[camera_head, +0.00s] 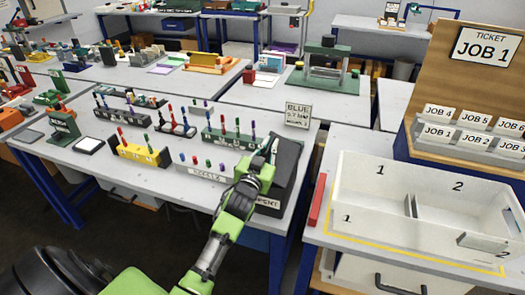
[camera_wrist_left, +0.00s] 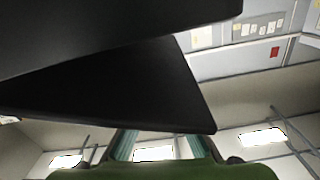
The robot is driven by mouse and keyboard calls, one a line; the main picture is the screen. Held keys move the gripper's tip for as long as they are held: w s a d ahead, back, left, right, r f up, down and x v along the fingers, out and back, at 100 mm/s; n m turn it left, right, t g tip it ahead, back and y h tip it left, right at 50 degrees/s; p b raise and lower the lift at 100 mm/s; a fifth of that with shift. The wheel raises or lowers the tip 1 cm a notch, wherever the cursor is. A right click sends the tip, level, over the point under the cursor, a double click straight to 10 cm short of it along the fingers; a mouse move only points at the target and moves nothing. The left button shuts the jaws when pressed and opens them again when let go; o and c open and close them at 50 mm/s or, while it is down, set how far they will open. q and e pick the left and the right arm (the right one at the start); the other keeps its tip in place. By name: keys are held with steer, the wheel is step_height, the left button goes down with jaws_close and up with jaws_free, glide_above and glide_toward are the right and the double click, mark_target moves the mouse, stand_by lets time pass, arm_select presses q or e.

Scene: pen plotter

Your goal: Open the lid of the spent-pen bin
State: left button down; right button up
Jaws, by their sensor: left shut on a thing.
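The spent-pen bin (camera_head: 291,177) is a black box at the front right corner of the pen table, with a pale label on its front that is partly hidden by my arm. My left gripper (camera_head: 269,150) is at the bin's upper left side, shut on the dark lid. In the left wrist view, large black panels (camera_wrist_left: 120,95) fill the upper left, close to the gripper's green body. They appear to be the bin and its lid. How far the lid stands open I cannot tell. My right gripper is not in view.
A white-grey pen rack (camera_head: 203,172), a yellow pen block (camera_head: 140,152) and a green pen rack (camera_head: 231,139) stand left of the bin. A "BLUE" sign (camera_head: 298,114) stands behind it. A white sorting tray (camera_head: 372,183) is on the separate table to the right.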

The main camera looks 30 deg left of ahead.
mark_target(281, 160)
arm_select(q)
steer(key=shift+w+d+r+m+p, duration=0.15)
steer(key=shift+d+r+m+p, duration=0.35)
steer(key=shift+d+r+m, duration=0.35)
steer(key=d+m, duration=0.1)
steer(key=d+r+m+p, duration=0.1)
steer(key=m, duration=0.1)
steer(key=shift+w+r, duration=0.15)
steer(key=shift+w, duration=0.15)
steer(key=d+m, duration=0.3)
steer(key=shift+w+r+m, duration=0.35)
steer(key=shift+r, duration=0.05)
steer(key=shift+w+d+f+m, duration=0.1)
steer(key=shift+w+d+m, duration=0.15)
steer(key=shift+d+m, duration=0.75)
steer(key=shift+w+d+f+m, duration=0.1)
steer(key=shift+w+d+m, duration=0.1)
steer(key=shift+d+m, duration=0.75)
steer(key=c, duration=2.1)
jaws_free()
steer(key=shift+c, duration=0.2)
